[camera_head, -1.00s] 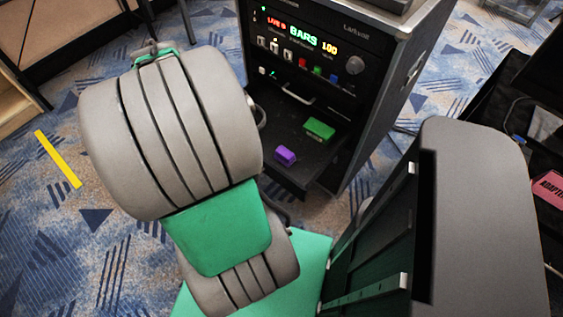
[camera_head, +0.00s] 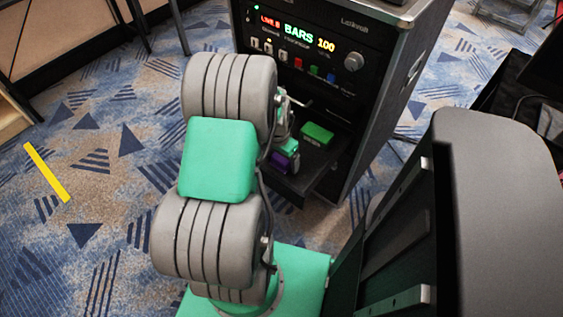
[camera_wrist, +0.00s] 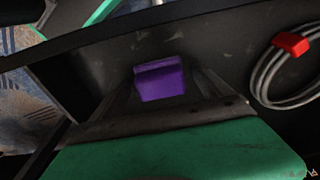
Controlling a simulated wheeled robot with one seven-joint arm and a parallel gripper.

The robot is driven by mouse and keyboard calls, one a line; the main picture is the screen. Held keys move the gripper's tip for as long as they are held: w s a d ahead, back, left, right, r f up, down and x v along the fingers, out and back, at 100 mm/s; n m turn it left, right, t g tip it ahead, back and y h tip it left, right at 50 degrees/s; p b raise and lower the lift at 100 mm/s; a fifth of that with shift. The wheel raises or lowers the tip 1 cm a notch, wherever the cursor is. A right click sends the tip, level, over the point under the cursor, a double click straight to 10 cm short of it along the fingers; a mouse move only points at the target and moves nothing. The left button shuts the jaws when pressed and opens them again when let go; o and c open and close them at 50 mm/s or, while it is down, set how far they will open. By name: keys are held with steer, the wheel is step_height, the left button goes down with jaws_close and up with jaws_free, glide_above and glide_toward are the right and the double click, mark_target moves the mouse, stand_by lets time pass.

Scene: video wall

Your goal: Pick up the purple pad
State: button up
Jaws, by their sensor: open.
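The purple pad (camera_head: 279,160) lies on the dark pull-out shelf (camera_head: 325,165) of the black rack. It is partly hidden by my gripper (camera_head: 290,153), which is at the pad, beneath the green block (camera_head: 316,134) in the head view. In the wrist view the purple pad (camera_wrist: 160,82) is in the middle, between the two dark fingers of my gripper (camera_wrist: 165,85). The fingers are apart. I cannot tell whether they touch the pad.
The rack front (camera_head: 305,50) with its lit display and knobs rises just behind the shelf. A grey cable coil with a red piece (camera_wrist: 291,44) shows right in the wrist view. A dark case (camera_head: 505,210) stands at the right. A yellow strip (camera_head: 47,172) lies on the carpet.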

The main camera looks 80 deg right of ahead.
steer(key=shift+r, duration=0.1)
steer(key=shift+c, duration=0.4)
steer(key=c, duration=1.4)
